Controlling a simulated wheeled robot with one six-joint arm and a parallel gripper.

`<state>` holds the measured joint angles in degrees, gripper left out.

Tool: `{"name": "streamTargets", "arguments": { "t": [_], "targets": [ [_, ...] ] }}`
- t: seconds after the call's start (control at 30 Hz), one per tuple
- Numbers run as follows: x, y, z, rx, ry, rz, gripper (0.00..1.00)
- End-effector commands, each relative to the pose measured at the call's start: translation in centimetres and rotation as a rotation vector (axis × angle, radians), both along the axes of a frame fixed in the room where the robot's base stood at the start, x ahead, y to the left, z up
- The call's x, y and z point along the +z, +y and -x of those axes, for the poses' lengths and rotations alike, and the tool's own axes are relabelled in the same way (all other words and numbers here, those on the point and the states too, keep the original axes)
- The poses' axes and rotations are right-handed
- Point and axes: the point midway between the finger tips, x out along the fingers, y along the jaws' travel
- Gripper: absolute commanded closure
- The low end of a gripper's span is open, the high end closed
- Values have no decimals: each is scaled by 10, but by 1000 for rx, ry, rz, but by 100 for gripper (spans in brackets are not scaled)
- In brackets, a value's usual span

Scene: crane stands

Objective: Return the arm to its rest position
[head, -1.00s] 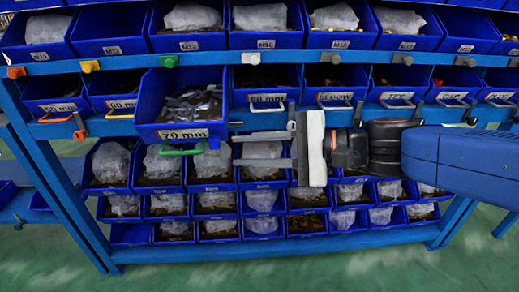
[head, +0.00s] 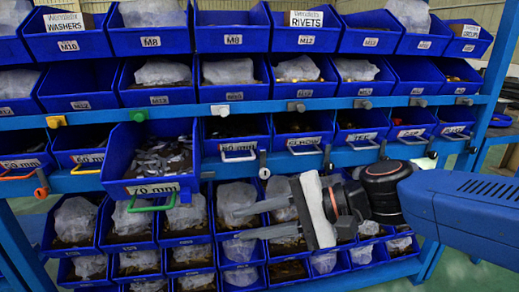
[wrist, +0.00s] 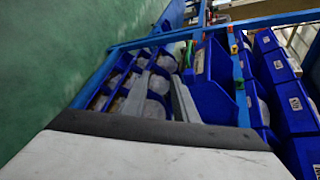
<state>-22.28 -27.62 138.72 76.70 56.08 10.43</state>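My gripper (head: 248,222) is on the end of my blue arm (head: 465,210), which comes in from the right in the head view. Its two grey fingers point left and are spread apart with nothing between them. It hangs in front of the lower bins, to the right of and below the pulled-out 70 mm bin (head: 150,188). In the wrist view the two fingers (wrist: 158,98) also stand apart, with lower bins showing between and beyond them.
The blue rack (head: 375,103) holds rows of blue bins with bagged parts. The 70 mm bin, with a green handle (head: 150,207), juts out from its row. Green floor (wrist: 60,60) lies open beside the rack in the wrist view.

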Motion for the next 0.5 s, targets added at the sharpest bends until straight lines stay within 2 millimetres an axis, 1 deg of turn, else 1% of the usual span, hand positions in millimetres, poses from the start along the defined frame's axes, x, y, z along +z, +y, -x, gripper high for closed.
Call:
{"name": "streamTargets", "arguments": {
  "t": [0.03,0.1,0.17,0.27,0.3,0.37,0.4,0.47,0.5],
  "targets": [
    [-11,-16,2,3,-49,63,74],
    [-29,-38,5,14,-112,160,74],
    [-45,-58,7,25,-164,244,74],
    [-68,-93,10,43,-244,389,74],
    [-76,-108,11,51,-274,449,74],
    [-89,-131,13,62,-315,538,74],
    [-96,-146,14,71,-341,598,74],
    [-106,-171,16,84,-379,691,74],
    [-113,-188,17,92,-399,754,74]
  ]
}}
